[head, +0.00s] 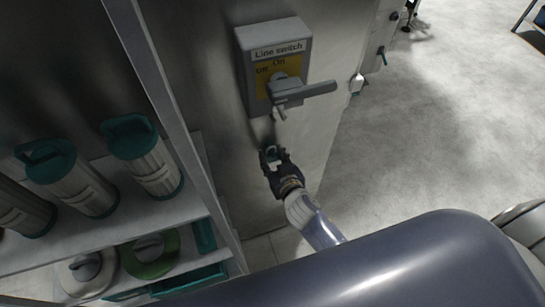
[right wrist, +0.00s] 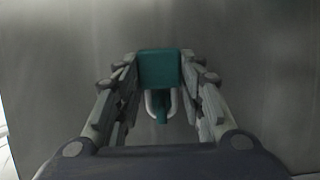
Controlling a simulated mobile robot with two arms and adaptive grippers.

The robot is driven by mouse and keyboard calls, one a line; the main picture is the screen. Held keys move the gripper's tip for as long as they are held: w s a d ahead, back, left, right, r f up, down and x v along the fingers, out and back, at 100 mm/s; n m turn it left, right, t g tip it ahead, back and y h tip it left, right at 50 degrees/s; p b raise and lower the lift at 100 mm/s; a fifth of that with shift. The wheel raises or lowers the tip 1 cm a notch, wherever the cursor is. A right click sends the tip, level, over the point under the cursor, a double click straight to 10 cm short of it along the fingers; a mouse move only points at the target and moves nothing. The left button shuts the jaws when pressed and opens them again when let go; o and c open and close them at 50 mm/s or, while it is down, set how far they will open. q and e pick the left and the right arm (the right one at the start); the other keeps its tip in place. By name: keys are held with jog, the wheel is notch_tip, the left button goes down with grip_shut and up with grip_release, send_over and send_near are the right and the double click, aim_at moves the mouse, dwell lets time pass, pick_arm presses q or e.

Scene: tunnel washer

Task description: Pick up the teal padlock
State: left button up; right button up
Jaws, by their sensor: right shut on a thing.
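The teal padlock (right wrist: 160,68) shows in the right wrist view, its block-shaped body between the fingertips and its pale shackle towards my palm. My right gripper (right wrist: 160,82) is shut on its body, one finger on each side. In the head view my right gripper (head: 270,157) is in front of the grey metal panel, just below the line switch (head: 273,62). There its fingers hide most of the padlock. I cannot tell whether the padlock touches the panel. My left gripper is not in view.
The line switch has a grey handle (head: 308,90) sticking out to the right above my gripper. At left a shelf (head: 190,212) holds several grey cylinders with teal caps (head: 155,170). A green round-lidded item (head: 150,257) is below. Open floor (head: 430,130) lies to the right.

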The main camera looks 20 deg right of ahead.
jog(key=shift+r, duration=0.7)
jog(key=s+b, duration=0.6)
jog(key=s, duration=1.2)
jog(key=shift+d, duration=0.3)
